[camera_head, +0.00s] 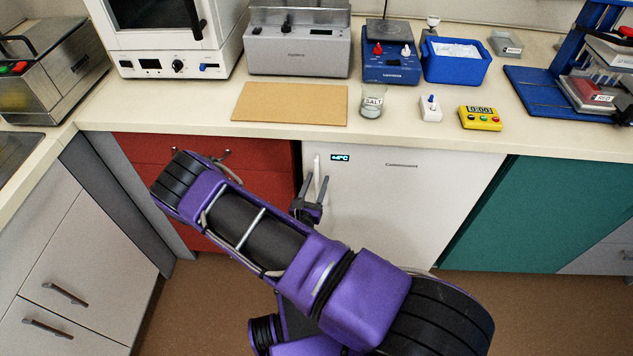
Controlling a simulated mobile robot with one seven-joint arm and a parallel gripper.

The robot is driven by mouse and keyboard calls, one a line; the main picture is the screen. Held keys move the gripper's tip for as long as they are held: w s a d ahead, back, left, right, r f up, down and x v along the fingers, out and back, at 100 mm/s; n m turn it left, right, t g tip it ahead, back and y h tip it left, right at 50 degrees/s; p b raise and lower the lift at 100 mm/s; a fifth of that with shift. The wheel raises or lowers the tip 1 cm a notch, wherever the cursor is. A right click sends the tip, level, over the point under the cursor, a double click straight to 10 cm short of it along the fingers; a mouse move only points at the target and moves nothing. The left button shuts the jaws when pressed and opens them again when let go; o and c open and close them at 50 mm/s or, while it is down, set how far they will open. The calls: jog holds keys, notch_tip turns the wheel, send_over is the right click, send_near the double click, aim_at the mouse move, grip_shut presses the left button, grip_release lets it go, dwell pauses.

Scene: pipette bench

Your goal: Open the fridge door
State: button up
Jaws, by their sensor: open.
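The white fridge (410,205) stands under the counter in the middle, with a small lit display at its top left. Its door looks closed, flush below the counter edge. A pale vertical handle (317,165) shows at the door's left edge. My gripper (316,180) is open at the handle, with its dark fingers at either side of the handle's lower part. I cannot tell whether they touch it. My purple and black arm crosses the foreground and hides the fridge's lower left.
Red drawers (265,160) adjoin the fridge on the left and a teal cabinet (540,210) on the right. Above, the counter (215,110) holds a brown board (290,104), a salt jar (372,102) and a yellow timer (481,117). Brown floor (190,310) shows below.

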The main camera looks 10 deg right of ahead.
grip_shut()
dwell(0.3)
dwell(1.2)
